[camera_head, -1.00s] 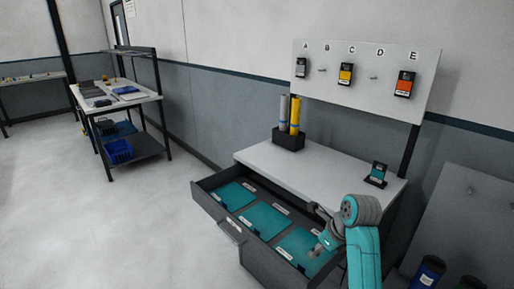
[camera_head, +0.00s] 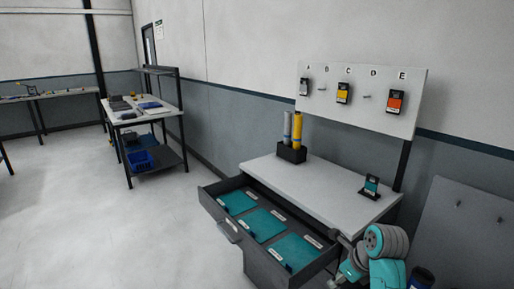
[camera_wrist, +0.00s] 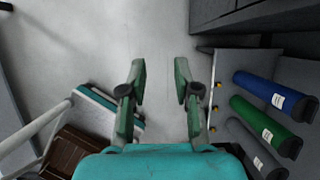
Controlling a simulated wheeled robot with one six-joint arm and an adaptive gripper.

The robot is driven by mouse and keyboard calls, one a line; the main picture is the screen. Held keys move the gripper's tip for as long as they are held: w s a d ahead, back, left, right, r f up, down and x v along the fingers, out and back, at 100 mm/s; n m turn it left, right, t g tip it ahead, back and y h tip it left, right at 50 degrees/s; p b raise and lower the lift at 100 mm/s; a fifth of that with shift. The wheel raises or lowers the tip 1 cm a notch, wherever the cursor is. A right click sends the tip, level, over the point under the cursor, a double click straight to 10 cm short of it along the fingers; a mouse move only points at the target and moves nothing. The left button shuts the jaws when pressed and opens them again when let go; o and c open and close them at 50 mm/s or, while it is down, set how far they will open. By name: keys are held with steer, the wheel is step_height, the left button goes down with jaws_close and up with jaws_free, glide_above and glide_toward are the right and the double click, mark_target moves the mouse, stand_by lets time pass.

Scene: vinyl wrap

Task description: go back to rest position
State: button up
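My gripper (camera_wrist: 161,95) shows in the wrist view with its two fingers apart and nothing between them. It points down at bare grey floor. In the head view my teal arm is folded at the lower right, in front of the workbench (camera_head: 315,182), and my gripper's fingertips cannot be made out there. The open drawer (camera_head: 229,228) with teal mats (camera_head: 264,224) is to the left of the arm.
A board (camera_head: 360,100) with hanging devices rises behind the bench. A shelved table (camera_head: 133,118) stands at the left. Floor (camera_head: 90,220) left of the drawer is clear.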

steer(key=s+a+f+n+t, duration=0.1)
steer(key=s+a+f+n, duration=0.2)
steer(key=f, duration=0.5)
steer(key=s+f+n+t, duration=0.1)
steer(key=s+f+n, duration=0.2)
steer(key=s+f, duration=0.35)
steer(key=s+a+f+n+t+h, duration=0.1)
steer(key=s+f+n+t, duration=0.15)
steer(key=s, duration=0.35)
steer(key=s+f+n+t+h, duration=0.1)
steer(key=s+f+n, duration=0.3)
steer(key=s, duration=0.2)
steer(key=s+r+n+t, duration=0.15)
steer(key=s+n, duration=0.25)
steer(key=s, duration=0.5)
steer(key=s+r+n+t, duration=0.1)
steer(key=s+r+n, duration=0.25)
steer(key=s, duration=0.45)
steer(key=s+r+n+t, duration=0.3)
steer(key=s+r+n, duration=0.5)
steer(key=s+r, duration=0.4)
steer(key=shift+a+r+n+h, duration=0.3)
steer(key=shift+a+r+h, duration=0.1)
